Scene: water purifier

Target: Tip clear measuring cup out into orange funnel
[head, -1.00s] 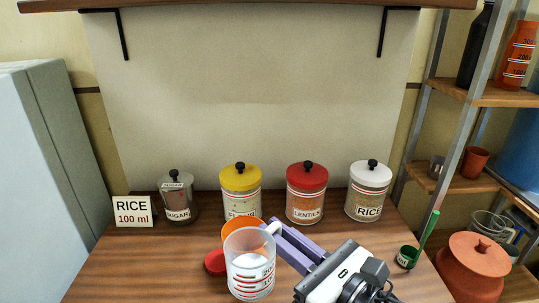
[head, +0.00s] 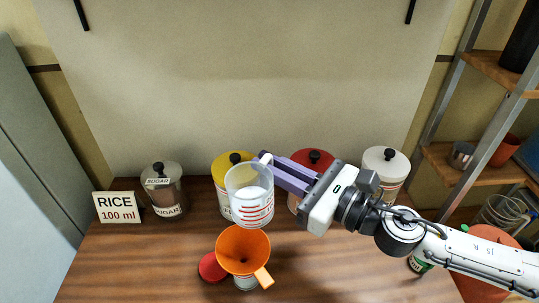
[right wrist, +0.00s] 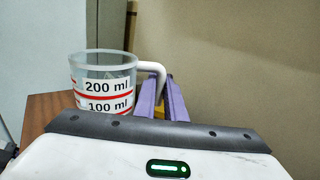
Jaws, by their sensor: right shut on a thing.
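The clear measuring cup (head: 250,196) with red marks is upright in the head view, held above the table behind the orange funnel (head: 243,250). White contents show inside it. My right gripper (head: 268,163) is shut on the cup's white handle. In the right wrist view the cup (right wrist: 103,85) shows its 200 ml and 100 ml labels, with the purple fingers (right wrist: 162,100) at the handle. The funnel sits on a small container (head: 246,283), mostly hidden under it; its handle points to the front right. My left gripper is not in view.
A sugar jar (head: 166,188), yellow-lidded jar (head: 222,163), red-lidded jar (head: 313,159) and white-lidded rice jar (head: 387,163) line the back. A red lid (head: 211,267) lies left of the funnel. A "RICE 100 ml" sign (head: 116,207) stands at left.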

